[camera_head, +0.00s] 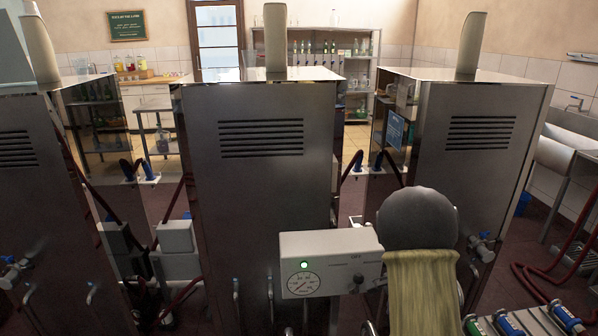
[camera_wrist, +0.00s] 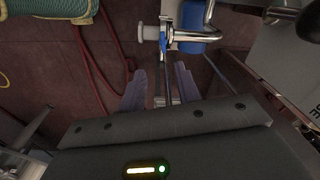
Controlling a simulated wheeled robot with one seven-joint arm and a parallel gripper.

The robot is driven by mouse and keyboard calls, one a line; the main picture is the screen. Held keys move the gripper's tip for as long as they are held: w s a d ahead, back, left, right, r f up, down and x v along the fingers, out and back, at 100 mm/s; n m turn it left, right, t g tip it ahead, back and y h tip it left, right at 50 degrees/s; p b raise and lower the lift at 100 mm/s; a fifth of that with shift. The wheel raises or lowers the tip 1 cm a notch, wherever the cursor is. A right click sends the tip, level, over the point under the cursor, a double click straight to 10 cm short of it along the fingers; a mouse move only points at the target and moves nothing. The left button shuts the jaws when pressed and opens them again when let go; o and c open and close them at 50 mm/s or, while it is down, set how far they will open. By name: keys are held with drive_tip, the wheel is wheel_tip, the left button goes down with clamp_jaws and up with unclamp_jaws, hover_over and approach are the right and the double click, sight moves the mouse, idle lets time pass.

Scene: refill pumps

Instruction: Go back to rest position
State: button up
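My gripper (camera_wrist: 160,80) shows in the wrist view, its two grey fingers apart with a clear gap between them. A thin valve lever with a blue part (camera_wrist: 163,48) lines up with this gap. I cannot tell whether it lies between the fingers or beyond them; neither finger visibly grips it. A metal pipe with a blue fitting (camera_wrist: 192,42) is just above and right of the fingertips. In the head view my gripper is hidden from sight.
A white control box (camera_head: 330,262) with a dial and a lit green light stands before the middle steel cabinet (camera_head: 262,190). Another steel cabinet (camera_head: 462,165) is at right. Red hoses (camera_wrist: 100,75) cross the dark red floor. Small coloured cylinders (camera_head: 525,322) lie at lower right.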

drive_tip(key=s+a+r+n+t+p, duration=0.1)
drive_tip(key=s+a+r+n+p, duration=0.3)
drive_tip(key=s+a+r+n, duration=0.2)
drive_tip(key=s+a+r+n+t+p, duration=0.1)
drive_tip(key=s+a+r+n+p, duration=0.4)
drive_tip(key=s+r, duration=0.6)
drive_tip(key=a+r+n, duration=0.1)
drive_tip(key=a+n, duration=0.1)
drive_tip(key=n, duration=0.1)
drive_tip(key=shift+s+a+n, duration=0.15)
drive_tip(key=shift+n, duration=0.15)
